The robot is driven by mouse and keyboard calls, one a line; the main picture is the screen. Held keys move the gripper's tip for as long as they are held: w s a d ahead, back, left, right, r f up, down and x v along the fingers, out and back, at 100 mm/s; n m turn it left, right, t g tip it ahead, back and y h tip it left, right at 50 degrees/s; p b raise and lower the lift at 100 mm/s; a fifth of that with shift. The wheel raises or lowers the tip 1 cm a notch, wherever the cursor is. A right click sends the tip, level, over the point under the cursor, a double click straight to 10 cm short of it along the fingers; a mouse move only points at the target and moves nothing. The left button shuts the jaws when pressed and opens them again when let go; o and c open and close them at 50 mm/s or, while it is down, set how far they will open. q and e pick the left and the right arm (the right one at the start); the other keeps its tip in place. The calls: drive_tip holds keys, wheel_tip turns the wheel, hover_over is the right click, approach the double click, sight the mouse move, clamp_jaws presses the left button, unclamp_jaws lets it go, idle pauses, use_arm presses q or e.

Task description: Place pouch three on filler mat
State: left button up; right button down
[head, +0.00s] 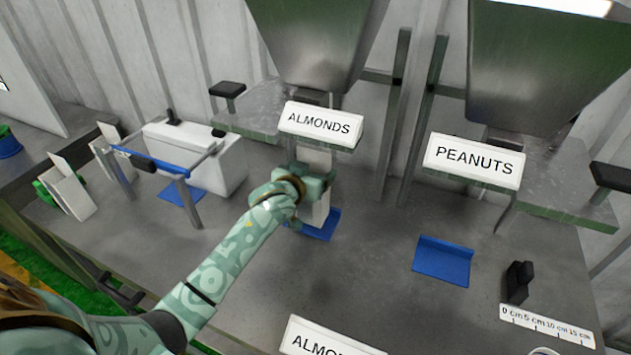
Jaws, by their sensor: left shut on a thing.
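My left gripper (318,184) is at the picture's middle, below the ALMONDS sign. It is shut on a pale upright pouch (317,212), whose lower part shows under the fingers and whose upper part shows above them. The pouch is over or on the blue filler mat (323,228) under the almond hopper; whether its base touches the mat is hard to tell. My gripper and wrist hide part of the pouch and mat. No number shows on the pouch. My right gripper is not in view.
The ALMONDS hopper (312,42) hangs above, beside the PEANUTS hopper (545,68). A second blue mat (443,261) lies empty at right, near a black block (518,282) and ruler (546,326). A white machine (205,157) and pale upright panels (70,190) stand left.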

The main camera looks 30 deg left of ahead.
use_arm(q)
drive_tip(key=shift+w+a, duration=0.2)
drive_tip(key=shift+w, duration=0.65)
wheel_tip(320, 180, down, 4)
drive_tip(key=shift+d+r+b, duration=0.15)
drive_tip(key=shift+r+b, duration=0.1)
drive_tip(key=shift+b, duration=0.5)
drive_tip(key=o, duration=1.2)
drive_tip(key=shift+f, duration=0.15)
drive_tip(key=shift+p+v, duration=1.65)
drive_tip(key=shift+v, duration=4.45)
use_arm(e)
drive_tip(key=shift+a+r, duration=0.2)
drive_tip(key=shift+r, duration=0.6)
use_arm(q)
drive_tip(key=shift+w, duration=0.1)
